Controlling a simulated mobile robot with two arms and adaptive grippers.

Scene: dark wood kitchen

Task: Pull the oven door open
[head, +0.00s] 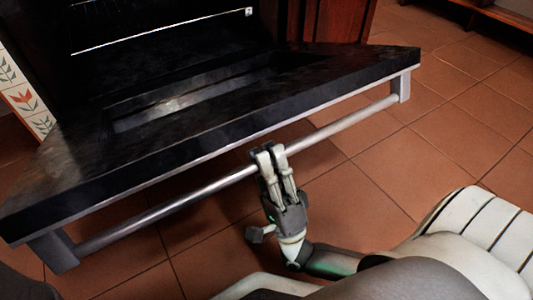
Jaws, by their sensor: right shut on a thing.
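The oven door (215,125) is a dark panel swung down and out from the oven, its inner face with a recessed window facing up. Its long metal handle (340,124) runs along the front edge on a bracket at each end. My right gripper (268,155) is shut on the handle bar near its middle, with its fingers around the bar. The dark oven cavity (165,25) shows behind the door, with a bright rack edge across it. My left gripper is not in view.
A tiled floor (450,120) lies clear to the right of and below the door. Patterned wall tiles (25,100) stand at the left. A reddish wood cabinet (340,20) stands behind the door.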

